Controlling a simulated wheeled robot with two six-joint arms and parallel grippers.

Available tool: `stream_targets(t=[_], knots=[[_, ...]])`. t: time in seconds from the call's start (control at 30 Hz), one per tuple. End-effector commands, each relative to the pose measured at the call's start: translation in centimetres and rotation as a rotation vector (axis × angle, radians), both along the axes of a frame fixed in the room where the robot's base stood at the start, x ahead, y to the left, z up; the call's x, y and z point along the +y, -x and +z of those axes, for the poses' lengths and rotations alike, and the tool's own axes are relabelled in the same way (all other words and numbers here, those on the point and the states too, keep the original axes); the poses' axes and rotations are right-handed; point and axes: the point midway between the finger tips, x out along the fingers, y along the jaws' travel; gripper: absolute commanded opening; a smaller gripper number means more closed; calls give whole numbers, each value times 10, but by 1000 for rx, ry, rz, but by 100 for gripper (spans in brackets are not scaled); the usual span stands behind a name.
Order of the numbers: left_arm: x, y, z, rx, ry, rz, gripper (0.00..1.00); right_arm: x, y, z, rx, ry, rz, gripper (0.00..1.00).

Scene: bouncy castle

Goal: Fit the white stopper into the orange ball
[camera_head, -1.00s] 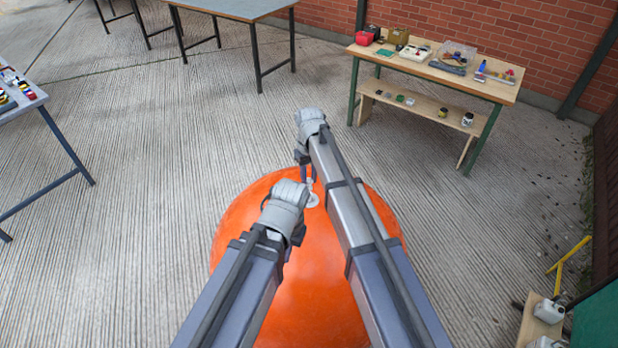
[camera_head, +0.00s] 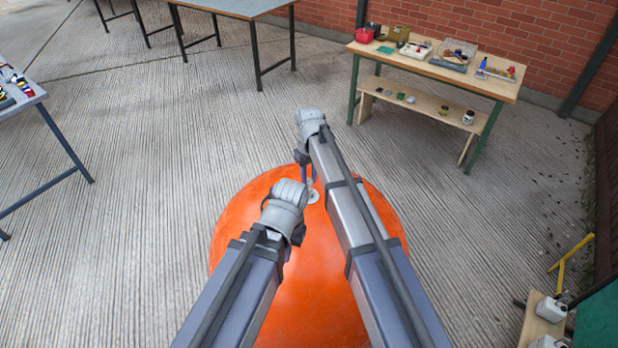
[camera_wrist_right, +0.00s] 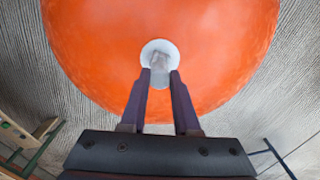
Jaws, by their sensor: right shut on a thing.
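The large orange ball (camera_head: 325,270) sits on the ground in front of me, partly covered by my arms. A round white patch (camera_head: 313,197) shows on its top. In the right wrist view, the fingers of my right gripper (camera_wrist_right: 160,78) are shut on the greyish-white stopper (camera_wrist_right: 159,61). The stopper is over the round white patch, and I cannot tell how deep it sits. In the head view, my right gripper (camera_head: 307,178) points down at the ball's top. My left gripper (camera_head: 296,236) is over the ball's near left side; its fingers are mostly hidden.
A wooden workbench (camera_head: 440,72) with tools and boxes stands at the back right by the brick wall. A grey table (camera_head: 228,8) is at the back, another (camera_head: 22,97) at the left. The ribbed concrete around the ball is clear.

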Motion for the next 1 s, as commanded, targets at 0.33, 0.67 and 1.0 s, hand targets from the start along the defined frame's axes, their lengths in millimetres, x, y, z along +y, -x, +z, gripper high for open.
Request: stream_targets(t=[0.33,0.67,1.0], knots=[[0,0,-12,0,0,0,0,0,0,-12,0,0,0,0],[0,0,-12,0,0,0,0,0,0,-12,0,0,0,56],[0,0,-12,0,0,0,0,0,0,-12,0,0,0,65]])
